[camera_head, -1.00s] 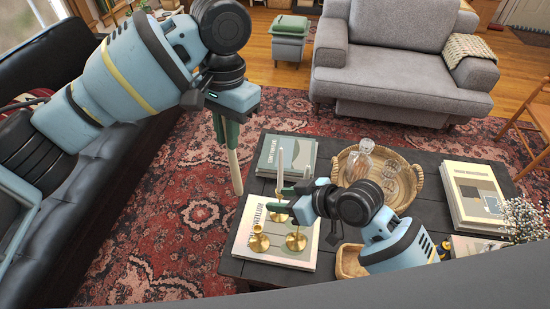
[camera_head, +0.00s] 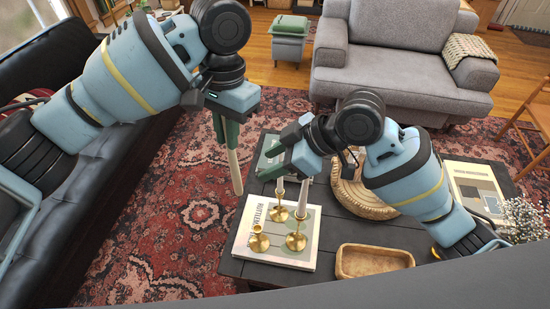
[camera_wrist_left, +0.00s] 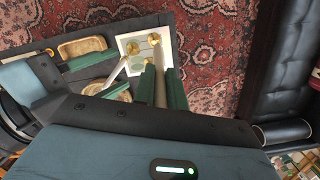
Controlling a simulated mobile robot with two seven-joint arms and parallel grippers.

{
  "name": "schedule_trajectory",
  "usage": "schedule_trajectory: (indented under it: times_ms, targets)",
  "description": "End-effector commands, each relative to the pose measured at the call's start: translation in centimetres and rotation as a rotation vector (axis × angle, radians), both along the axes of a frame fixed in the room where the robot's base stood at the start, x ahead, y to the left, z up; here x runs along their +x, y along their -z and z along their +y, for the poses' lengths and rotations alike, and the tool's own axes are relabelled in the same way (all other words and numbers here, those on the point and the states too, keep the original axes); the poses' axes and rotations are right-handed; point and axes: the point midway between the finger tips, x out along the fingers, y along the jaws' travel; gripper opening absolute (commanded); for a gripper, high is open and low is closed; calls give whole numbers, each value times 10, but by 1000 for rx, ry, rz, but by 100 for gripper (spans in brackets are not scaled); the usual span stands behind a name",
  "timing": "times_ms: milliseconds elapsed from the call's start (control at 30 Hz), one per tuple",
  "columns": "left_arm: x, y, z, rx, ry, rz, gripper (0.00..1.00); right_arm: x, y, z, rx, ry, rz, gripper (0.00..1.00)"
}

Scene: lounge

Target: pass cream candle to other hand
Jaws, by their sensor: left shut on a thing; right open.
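The cream candle (camera_head: 235,172) hangs down, nearly upright, from my left gripper (camera_head: 226,132), which is shut on its upper part. In the left wrist view the candle (camera_wrist_left: 160,88) lies between the green fingers. My right gripper (camera_head: 267,165) is open, just right of the candle and apart from it, its fingers pointing left. Its green fingers also show in the left wrist view (camera_wrist_left: 95,75). Its jaws look empty, though the gap is partly hidden in the head view.
Three brass candle holders stand on a white book (camera_head: 250,222) on the dark table (camera_head: 300,280). Two hold pale candles, one (camera_head: 303,195) close below my right gripper; the front-left holder (camera_head: 259,240) is empty. A wooden bowl (camera_head: 374,261) and woven tray (camera_head: 350,195) are to the right.

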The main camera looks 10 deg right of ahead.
Motion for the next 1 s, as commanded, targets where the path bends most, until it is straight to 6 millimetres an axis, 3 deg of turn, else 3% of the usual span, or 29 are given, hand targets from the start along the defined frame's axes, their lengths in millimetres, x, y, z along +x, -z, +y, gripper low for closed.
schedule_trajectory:
  times_ms: [700,1000]
  targets:
    - [0,0,0,0,0,0,0,22,73,70,1,1,3,44]
    - [0,0,0,0,0,0,0,25,83,79,1,1,0,44]
